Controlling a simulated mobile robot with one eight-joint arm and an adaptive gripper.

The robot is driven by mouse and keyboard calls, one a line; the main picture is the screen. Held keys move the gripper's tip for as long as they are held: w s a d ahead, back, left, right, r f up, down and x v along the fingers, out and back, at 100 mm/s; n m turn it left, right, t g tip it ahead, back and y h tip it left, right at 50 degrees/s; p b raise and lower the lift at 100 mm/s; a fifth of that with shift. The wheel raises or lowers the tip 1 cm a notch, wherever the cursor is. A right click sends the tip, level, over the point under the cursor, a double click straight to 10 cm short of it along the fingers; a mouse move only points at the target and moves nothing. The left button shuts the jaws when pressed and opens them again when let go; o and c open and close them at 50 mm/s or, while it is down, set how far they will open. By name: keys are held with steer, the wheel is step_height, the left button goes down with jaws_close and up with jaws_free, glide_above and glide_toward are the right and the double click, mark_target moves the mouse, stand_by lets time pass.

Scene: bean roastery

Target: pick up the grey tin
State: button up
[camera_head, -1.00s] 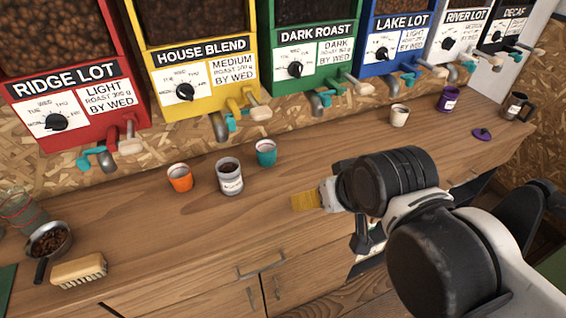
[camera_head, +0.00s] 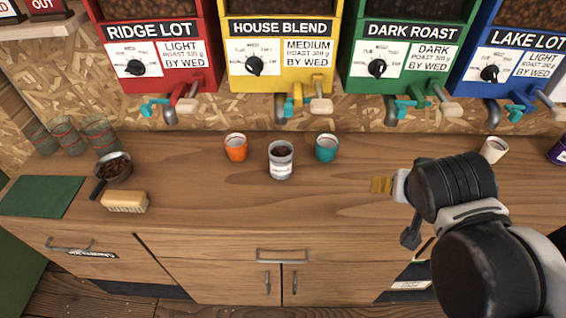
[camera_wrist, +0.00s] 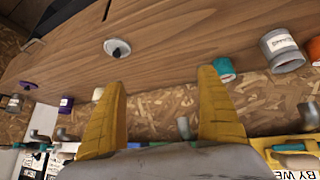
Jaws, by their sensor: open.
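The grey tin (camera_head: 281,163) stands upright on the wooden counter, open at the top with dark beans inside and a white label on its front. It sits between an orange cup and a teal cup. It also shows in the wrist view (camera_wrist: 285,52) at the right, outside my fingers. My gripper (camera_head: 381,185) is over the counter to the right of the tin, apart from it. In the wrist view its two yellow fingers (camera_wrist: 163,78) are spread with nothing between them.
The orange cup (camera_head: 235,148) and teal cup (camera_head: 326,148) stand close to the tin. A pan of beans (camera_head: 115,168), a brush (camera_head: 125,202) and a green mat (camera_head: 42,196) lie left. Dispensers with protruding spouts line the back. A round lid (camera_wrist: 117,48) lies on the counter.

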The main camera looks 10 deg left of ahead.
steer(key=w+a+f+t+b, duration=0.1)
steer(key=w+a+f, duration=0.15)
steer(key=a, duration=0.45)
steer(key=w+a+f+t, duration=0.15)
steer(key=w+a, duration=0.25)
steer(key=a, duration=0.4)
steer(key=t+y, duration=0.1)
steer(key=t, duration=0.3)
glide_toward(279, 159)
steer(key=x, duration=0.3)
steer(key=b+x, duration=0.2)
steer(key=x, duration=0.2)
steer(key=shift+w+f, duration=0.15)
steer(key=b+x, duration=0.1)
steer(key=x, duration=0.2)
steer(key=b+x, duration=0.1)
steer(key=x, duration=0.2)
steer(key=shift+w+a+r, duration=0.15)
steer(key=shift+a+r, duration=0.05)
steer(key=shift+r, duration=0.1)
steer(key=c, duration=1.4)
steer(key=shift+c, duration=0.2)
